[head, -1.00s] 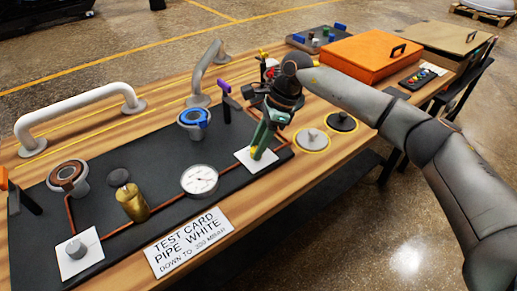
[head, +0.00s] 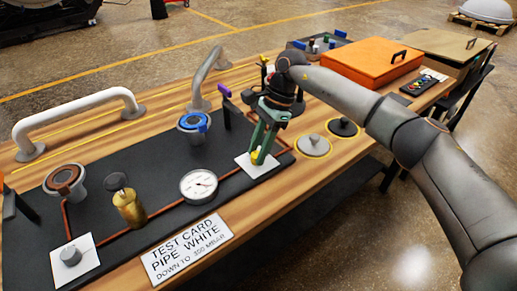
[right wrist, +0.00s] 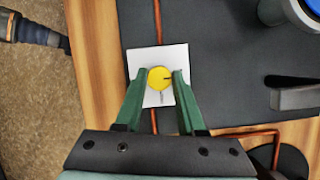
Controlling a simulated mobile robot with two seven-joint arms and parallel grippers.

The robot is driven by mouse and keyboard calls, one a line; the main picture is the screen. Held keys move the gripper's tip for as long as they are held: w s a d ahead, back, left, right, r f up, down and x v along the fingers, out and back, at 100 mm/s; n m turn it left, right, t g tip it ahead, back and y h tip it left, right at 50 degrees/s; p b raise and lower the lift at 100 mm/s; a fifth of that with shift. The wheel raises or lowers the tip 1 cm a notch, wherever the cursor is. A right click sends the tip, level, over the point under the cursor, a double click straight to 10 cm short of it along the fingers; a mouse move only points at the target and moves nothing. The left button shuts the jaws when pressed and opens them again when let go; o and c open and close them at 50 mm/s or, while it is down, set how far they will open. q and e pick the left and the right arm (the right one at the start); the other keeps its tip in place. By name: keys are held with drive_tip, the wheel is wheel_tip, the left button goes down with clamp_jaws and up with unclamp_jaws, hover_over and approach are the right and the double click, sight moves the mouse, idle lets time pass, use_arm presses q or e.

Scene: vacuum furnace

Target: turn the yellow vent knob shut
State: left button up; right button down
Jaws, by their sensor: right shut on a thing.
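My left gripper is not in view.
A round white gauge (head: 199,185) stands left of the knob's plate, and a blue-ringed port (head: 194,123) behind it. A lever with a purple handle (head: 224,90) stands behind the knob. A round grey disc with a yellow rim (head: 313,146) lies close on the right.

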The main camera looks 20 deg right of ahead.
drive_tip(key=c, duration=0.5)
unclamp_jaws()
drive_tip(key=p+v, duration=0.1)
drive_tip(key=v, duration=1.1)
drive_tip(key=shift+r, duration=0.25)
